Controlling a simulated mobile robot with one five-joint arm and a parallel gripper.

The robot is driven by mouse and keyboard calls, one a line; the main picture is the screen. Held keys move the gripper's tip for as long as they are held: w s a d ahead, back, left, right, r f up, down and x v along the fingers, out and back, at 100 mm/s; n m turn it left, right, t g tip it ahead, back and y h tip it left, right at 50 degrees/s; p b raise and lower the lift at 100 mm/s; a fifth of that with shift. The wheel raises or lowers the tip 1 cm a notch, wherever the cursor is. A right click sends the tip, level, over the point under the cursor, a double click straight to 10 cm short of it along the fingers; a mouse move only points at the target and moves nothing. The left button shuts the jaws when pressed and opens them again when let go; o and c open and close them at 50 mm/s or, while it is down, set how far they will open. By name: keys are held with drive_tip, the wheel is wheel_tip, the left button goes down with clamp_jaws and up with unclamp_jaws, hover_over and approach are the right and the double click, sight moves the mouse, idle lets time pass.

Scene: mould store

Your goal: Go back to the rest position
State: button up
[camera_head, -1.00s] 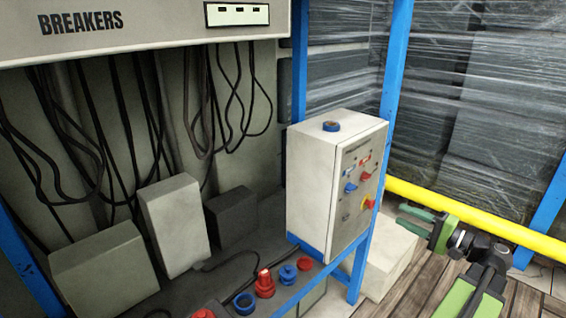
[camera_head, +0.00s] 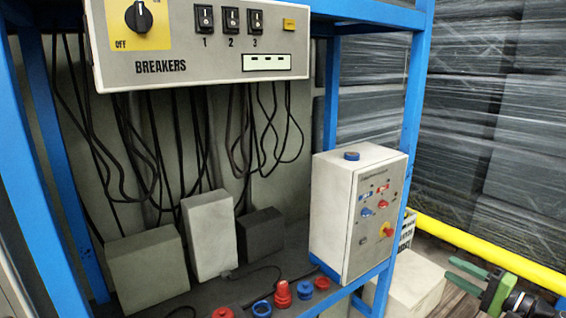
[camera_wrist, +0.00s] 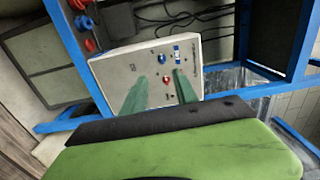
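My gripper (camera_head: 449,268) is at the lower right of the head view, to the right of the control box and apart from it. Its two green fingers are spread with nothing between them. In the wrist view my gripper (camera_wrist: 159,85) also shows open and empty, with the control box (camera_wrist: 120,72) beyond the fingers. In the head view the pale control box (camera_head: 335,210) stands upright, with red, blue and yellow controls on its front and a blue ring on top.
A breaker panel (camera_head: 215,66) hangs in a blue frame (camera_head: 412,95) above cables and grey boxes (camera_head: 208,235). Red and blue parts (camera_head: 282,294) sit along the shelf's front. A yellow rail (camera_head: 490,252) runs at right, before wrapped stacks (camera_head: 460,140).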

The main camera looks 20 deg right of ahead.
drive_tip(key=w+a+n+g+y, duration=0.2)
drive_tip(key=w+a+n+y, duration=0.25)
drive_tip(key=w+a, duration=0.9)
drive_tip(key=w+a+f+n+g+y, duration=0.2)
drive_tip(key=w+a+f+g, duration=0.3)
drive_tip(key=a, duration=0.6)
drive_tip(key=w+a+f+n+g+y, duration=0.1)
drive_tip(key=w+a+n+g+y, duration=0.1)
drive_tip(key=w+a, duration=0.65)
drive_tip(key=s+a+f+n+g+h, duration=0.25)
drive_tip(key=a+f, duration=0.25)
drive_tip(key=a, duration=0.3)
drive_tip(key=s+a+f+n+g+h, duration=0.25)
drive_tip(key=a+f, duration=0.35)
drive_tip(key=a, duration=0.3)
drive_tip(key=s+a+f+n+g+h, duration=0.2)
drive_tip(key=a+f+g+h, duration=0.25)
drive_tip(key=a, duration=0.35)
drive_tip(key=d+f+t+h+p, duration=0.1)
drive_tip(key=d+h, duration=0.3)
drive_tip(key=d, duration=0.5)
wheel_tip(320, 180, up, 16)
drive_tip(key=p, duration=1.6)
drive_tip(key=shift+w+a+f+y, duration=0.15)
drive_tip(key=shift+w+a+y, duration=0.05)
drive_tip(key=shift+w+y, duration=0.1)
